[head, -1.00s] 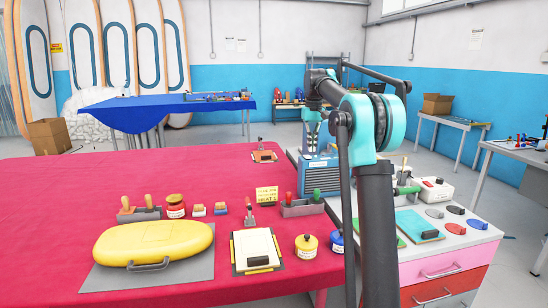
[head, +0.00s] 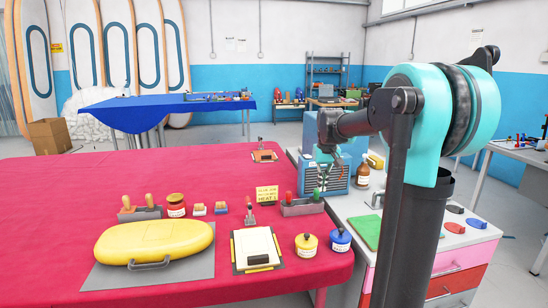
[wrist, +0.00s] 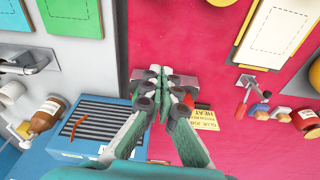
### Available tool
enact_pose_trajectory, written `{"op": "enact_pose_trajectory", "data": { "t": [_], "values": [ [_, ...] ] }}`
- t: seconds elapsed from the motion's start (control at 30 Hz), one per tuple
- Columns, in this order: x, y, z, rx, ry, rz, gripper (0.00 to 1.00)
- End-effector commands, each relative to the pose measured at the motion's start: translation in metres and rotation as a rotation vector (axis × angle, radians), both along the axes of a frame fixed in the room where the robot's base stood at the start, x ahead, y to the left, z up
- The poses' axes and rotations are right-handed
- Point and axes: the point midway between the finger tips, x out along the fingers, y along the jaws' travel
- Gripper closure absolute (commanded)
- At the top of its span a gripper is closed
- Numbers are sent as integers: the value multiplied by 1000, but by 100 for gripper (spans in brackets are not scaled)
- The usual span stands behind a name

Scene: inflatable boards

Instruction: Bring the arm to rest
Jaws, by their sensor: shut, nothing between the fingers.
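My arm stands at the right of the head view, with the forearm reaching to the left from the teal elbow.
The red table (head: 230,163) carries a yellow case (head: 155,240), a clipboard (head: 257,246), jars and tool holders. The blue ribbed box (head: 322,178) and a brown bottle (head: 363,176) stand on the drawer cabinet (head: 455,262). A blue-covered table (head: 165,108) stands behind.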

Motion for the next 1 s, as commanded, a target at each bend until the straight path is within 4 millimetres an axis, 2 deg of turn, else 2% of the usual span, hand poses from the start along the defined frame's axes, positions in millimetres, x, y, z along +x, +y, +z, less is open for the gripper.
{"op": "enact_pose_trajectory", "data": {
  "t": [0.03, 0.17, 0.4, 0.53, 0.6, 0.7, 1.0],
  "values": [
    [-25, -3, -16, 1, -17, -9, 100],
    [-84, -8, -57, 7, -64, -35, 100],
    [-201, -15, -136, 17, -148, -78, 100],
    [-251, -17, -170, 22, -183, -96, 100],
    [-269, -17, -182, 23, -196, -103, 100],
    [-284, -17, -193, 25, -207, -109, 100],
    [-289, -18, -196, 26, -211, -111, 100]
  ]
}}
